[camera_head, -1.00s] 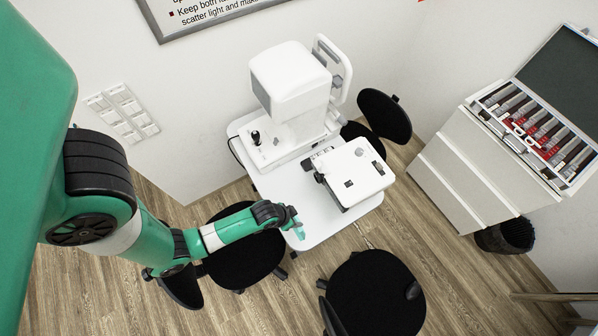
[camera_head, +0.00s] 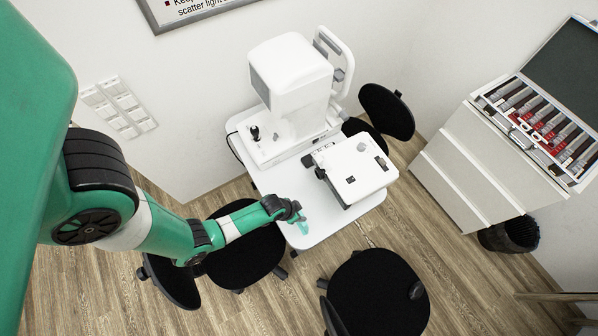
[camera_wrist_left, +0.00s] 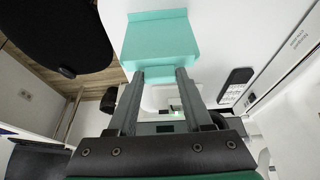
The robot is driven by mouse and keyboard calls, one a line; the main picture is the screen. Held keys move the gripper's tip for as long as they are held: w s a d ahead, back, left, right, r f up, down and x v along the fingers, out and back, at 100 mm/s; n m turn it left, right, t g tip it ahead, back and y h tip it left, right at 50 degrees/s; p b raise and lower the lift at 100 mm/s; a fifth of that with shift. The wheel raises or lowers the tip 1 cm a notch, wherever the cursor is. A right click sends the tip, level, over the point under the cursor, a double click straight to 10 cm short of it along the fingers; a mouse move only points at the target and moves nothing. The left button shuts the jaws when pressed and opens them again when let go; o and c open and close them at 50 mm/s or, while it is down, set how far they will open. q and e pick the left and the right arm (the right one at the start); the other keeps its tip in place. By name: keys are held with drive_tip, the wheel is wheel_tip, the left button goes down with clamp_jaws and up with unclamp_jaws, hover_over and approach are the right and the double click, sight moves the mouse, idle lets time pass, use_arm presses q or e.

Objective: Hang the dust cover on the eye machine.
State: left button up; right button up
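The tall white eye machine (camera_head: 292,75), with a black joystick on its base, stands at the back of the white table (camera_head: 318,232). My left gripper (camera_head: 298,216) is over the table's front left edge, well short of the machine. In the left wrist view its two fingers (camera_wrist_left: 160,80) are shut on the narrow tab of a teal piece (camera_wrist_left: 160,38), which I take to be the dust cover. The teal piece (camera_head: 302,226) looks small and pale in the head view. My right gripper is not in view.
A lower white device (camera_head: 358,170) sits on the table's right side. Black stools (camera_head: 375,295) stand in front and a black chair (camera_head: 386,112) behind. A white drawer cabinet (camera_head: 480,165) with an open lens case (camera_head: 540,125) is at the right.

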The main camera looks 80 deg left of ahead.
use_arm(q)
drive_tip(key=o, duration=0.4)
drive_tip(key=shift+o, duration=0.2)
drive_tip(key=shift+r+p, duration=0.25)
drive_tip(key=shift+p, duration=0.05)
drive_tip(key=p+v, duration=0.6)
drive_tip(key=v, duration=0.5)
drive_tip(key=shift+s+r, duration=0.2)
drive_tip(key=shift+r, duration=0.15)
drive_tip(key=shift+d, duration=0.1)
